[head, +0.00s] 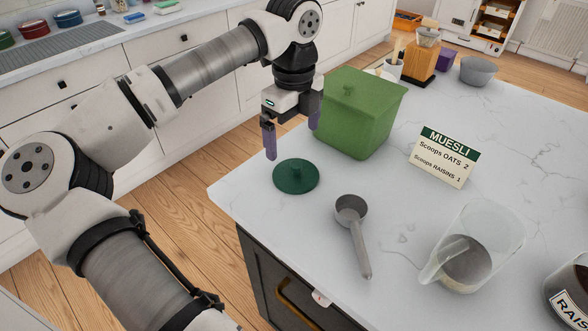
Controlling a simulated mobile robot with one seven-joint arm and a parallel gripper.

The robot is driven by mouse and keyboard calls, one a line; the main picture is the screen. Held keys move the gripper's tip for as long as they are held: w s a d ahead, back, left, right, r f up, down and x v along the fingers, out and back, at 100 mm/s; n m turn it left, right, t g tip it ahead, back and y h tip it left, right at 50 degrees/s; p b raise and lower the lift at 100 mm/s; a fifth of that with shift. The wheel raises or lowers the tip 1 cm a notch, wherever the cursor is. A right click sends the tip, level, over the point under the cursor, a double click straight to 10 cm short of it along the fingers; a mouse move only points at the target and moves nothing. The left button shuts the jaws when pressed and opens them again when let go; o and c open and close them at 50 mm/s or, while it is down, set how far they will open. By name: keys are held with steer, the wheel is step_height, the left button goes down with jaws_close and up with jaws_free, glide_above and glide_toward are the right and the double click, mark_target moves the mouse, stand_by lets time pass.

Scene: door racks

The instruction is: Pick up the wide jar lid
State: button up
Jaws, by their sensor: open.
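A metal scoop (352,225) lies in front of the lid. A clear measuring jug (470,250), a muesli card (444,157) and a dark labelled jar (568,292) stand to the right. A grey bowl (478,71) is at the back. The counter between the card and scoop is clear.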

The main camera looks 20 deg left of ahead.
mark_target(296, 163)
step_height(296, 163, down, 4)
steer(key=shift+r, duration=0.15)
steer(key=shift+w+d+f+p, duration=0.15)
steer(key=shift+f+p, duration=0.55)
steer(key=shift+f, duration=0.7)
steer(key=shift+s+d+f+p, duration=0.1)
steer(key=shift+f+p, duration=0.6)
steer(key=shift+f, duration=0.7)
steer(key=c, duration=0.7)
